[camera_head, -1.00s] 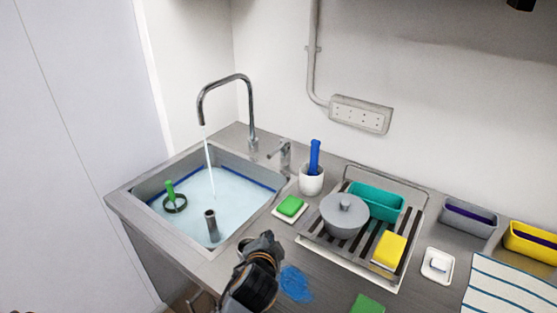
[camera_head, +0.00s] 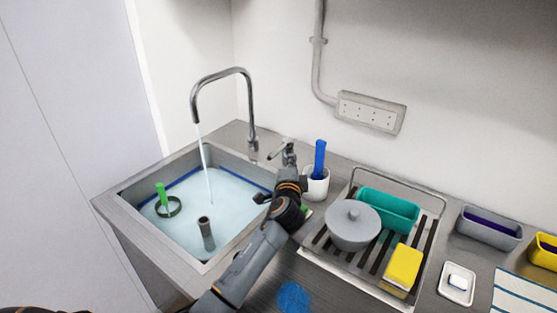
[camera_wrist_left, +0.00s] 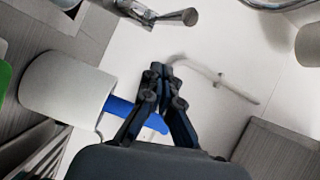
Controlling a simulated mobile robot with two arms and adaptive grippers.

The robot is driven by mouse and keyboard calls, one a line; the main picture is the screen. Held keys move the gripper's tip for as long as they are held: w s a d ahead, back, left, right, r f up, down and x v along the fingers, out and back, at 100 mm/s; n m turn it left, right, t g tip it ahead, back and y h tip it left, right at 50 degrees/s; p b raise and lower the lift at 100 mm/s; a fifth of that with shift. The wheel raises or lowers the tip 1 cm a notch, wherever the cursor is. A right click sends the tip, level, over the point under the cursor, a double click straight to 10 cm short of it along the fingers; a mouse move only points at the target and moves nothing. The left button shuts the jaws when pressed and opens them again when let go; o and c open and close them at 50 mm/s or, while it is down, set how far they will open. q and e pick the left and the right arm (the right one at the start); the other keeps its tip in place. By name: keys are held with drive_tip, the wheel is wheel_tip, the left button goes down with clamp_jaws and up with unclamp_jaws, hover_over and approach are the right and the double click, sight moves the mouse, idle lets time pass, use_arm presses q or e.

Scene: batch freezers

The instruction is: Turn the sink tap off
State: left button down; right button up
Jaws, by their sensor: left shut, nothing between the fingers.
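The chrome sink tap (camera_head: 248,105) has a tall curved spout at the back right of the sink (camera_head: 150,245). A thin stream of water (camera_head: 206,170) runs from the spout into the sink, which holds water. The tap's small lever handle (camera_head: 280,149) stands on the counter right of the spout; it also shows at the top of the left wrist view (camera_wrist_left: 165,16). My left gripper (camera_head: 287,163) is shut and empty, close in front of the handle. In the left wrist view its fingertips (camera_wrist_left: 163,72) are apart from the handle in the picture. My right gripper is not in view.
A white cup (camera_head: 316,185) with a blue brush (camera_head: 320,158) stands close right of my gripper. A drying rack (camera_head: 318,259) holds a grey pot (camera_head: 352,226) and a teal tub (camera_head: 390,212). A green-handled item (camera_head: 162,197) and a grey standpipe (camera_head: 207,233) are in the sink.

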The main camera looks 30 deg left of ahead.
use_arm(q)
drive_tip(key=s+a+m+h+p, duration=0.1)
drive_tip(key=a+h+p, duration=0.1)
drive_tip(key=a, duration=0.6)
drive_tip(key=shift+s+f+m+t+p, duration=0.25)
drive_tip(key=shift+s+m+t+p, duration=0.05)
drive_tip(key=shift+p, duration=0.5)
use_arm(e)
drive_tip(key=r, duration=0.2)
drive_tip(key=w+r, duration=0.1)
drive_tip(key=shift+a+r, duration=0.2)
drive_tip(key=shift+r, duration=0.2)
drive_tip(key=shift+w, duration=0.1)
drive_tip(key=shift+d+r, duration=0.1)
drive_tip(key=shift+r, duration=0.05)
